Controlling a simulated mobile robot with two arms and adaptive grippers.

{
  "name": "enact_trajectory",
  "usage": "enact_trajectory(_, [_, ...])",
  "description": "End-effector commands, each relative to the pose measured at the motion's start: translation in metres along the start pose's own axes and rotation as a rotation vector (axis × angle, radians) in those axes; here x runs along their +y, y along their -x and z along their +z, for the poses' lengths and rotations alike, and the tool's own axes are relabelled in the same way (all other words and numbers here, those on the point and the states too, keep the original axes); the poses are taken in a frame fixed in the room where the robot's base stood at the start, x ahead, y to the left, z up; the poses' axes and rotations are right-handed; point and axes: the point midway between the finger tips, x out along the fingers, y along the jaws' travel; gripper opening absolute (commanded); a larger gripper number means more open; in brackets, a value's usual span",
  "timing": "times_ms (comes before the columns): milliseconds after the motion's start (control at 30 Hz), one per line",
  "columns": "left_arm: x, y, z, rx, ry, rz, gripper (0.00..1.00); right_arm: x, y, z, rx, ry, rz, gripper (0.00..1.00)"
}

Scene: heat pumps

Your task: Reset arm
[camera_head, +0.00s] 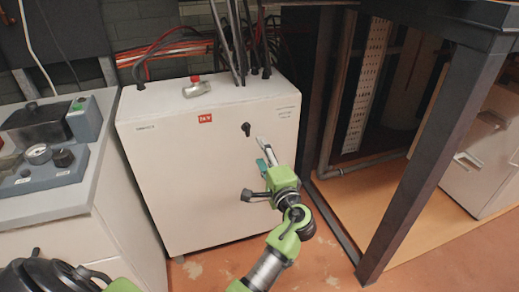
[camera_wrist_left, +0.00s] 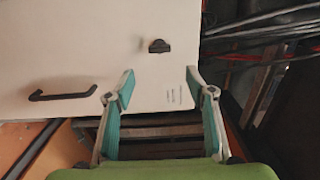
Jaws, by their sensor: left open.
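My left gripper (camera_head: 264,154) is in front of the right part of the white cabinet (camera_head: 190,175) in the head view. In the left wrist view its two teal-lined fingers (camera_wrist_left: 160,84) stand wide apart with nothing between them. A black knob (camera_head: 246,129) is on the cabinet front, just above and left of the fingertips in the head view. The knob also shows in the left wrist view (camera_wrist_left: 159,47), beyond the fingers. A black handle (camera_head: 255,195) is partly behind the gripper. My right gripper cannot be made out.
A grey bench (camera_head: 60,205) with a gauge and dark boxes stands at the left. Cables and a red-topped valve (camera_head: 196,87) are on the cabinet top. A dark metal frame (camera_head: 430,165) stands close at the right. Bare reddish floor (camera_head: 325,270) lies in front.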

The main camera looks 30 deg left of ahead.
Motion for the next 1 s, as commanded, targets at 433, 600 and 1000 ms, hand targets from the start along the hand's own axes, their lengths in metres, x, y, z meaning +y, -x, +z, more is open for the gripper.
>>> enact_trajectory(433, [0.000, 0.000, 0.000, 0.000, 0.000, 0.000, 0.50, 0.000, 0.000, 0.000, 0.000, 0.000, 0.000, 0.00])
enact_trajectory(600, [0.024, 0.002, -0.007, 0.039, -0.013, 0.056, 0.50, 0.000, 0.001, 0.004, -0.007, 0.001, 0.000, 0.00])
enact_trajectory(1000, [0.278, 0.100, 0.008, 0.269, -0.001, 0.673, 0.50, -0.003, -0.009, 0.055, -0.049, 0.010, -0.005, 0.00])
